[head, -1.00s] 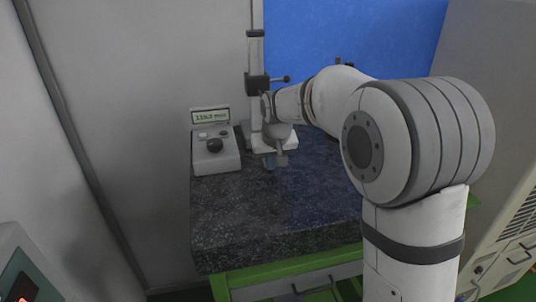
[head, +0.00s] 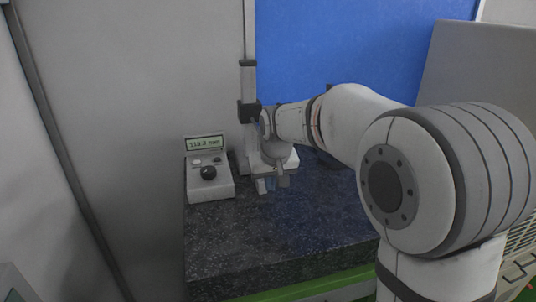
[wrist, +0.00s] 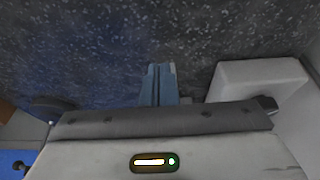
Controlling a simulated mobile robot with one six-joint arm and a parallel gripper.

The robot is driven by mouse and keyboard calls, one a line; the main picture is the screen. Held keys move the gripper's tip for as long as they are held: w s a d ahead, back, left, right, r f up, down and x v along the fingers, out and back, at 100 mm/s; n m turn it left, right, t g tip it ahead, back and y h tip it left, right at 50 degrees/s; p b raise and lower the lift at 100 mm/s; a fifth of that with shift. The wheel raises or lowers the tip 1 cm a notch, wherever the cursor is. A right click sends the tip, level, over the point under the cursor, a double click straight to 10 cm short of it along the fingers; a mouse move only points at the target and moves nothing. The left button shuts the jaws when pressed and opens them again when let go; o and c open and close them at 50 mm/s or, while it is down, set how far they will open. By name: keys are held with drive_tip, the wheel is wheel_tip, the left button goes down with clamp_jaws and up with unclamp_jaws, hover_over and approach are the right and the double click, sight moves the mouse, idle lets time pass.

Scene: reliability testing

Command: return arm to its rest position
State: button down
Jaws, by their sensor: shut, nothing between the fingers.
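My arm reaches from the lower right over a dark speckled stone slab in the head view. My gripper (head: 272,186) hangs at its end, pointing down, just in front of the white foot of a column stand (head: 248,110). In the wrist view my gripper's fingers (wrist: 159,84) lie close together with nothing between them, over the bare speckled slab (wrist: 90,50). The arm hides part of the stand's foot and the slab's right side.
A grey box with a knob and a lit display (head: 208,172) stands on the slab, left of my gripper. A grey wall is behind and left, a blue panel (head: 350,50) behind. The slab's front (head: 270,250) is clear. A beige cabinet (head: 522,240) is at right.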

drive_tip(key=shift+m+h, duration=0.3)
drive_tip(key=shift+m, duration=0.4)
drive_tip(key=s+d, duration=0.3)
drive_tip(key=s, duration=0.1)
drive_tip(key=s+d+r, duration=0.1)
drive_tip(key=s+d, duration=0.3)
drive_tip(key=s, duration=0.1)
drive_tip(key=s+d+r, duration=0.1)
drive_tip(key=s+d, duration=0.2)
drive_tip(key=s, duration=0.1)
drive_tip(key=shift+s+d, duration=0.15)
drive_tip(key=shift+s, duration=0.1)
drive_tip(key=s+d+f, duration=0.2)
drive_tip(key=s, duration=0.5)
drive_tip(key=s+d+f+m, duration=0.1)
drive_tip(key=s+d+f, duration=0.1)
drive_tip(key=s, duration=0.5)
drive_tip(key=shift+d+m, duration=0.3)
drive_tip(key=shift+d, duration=0.35)
drive_tip(key=c, duration=2.2)
unclamp_jaws()
drive_tip(key=shift+f, duration=0.1)
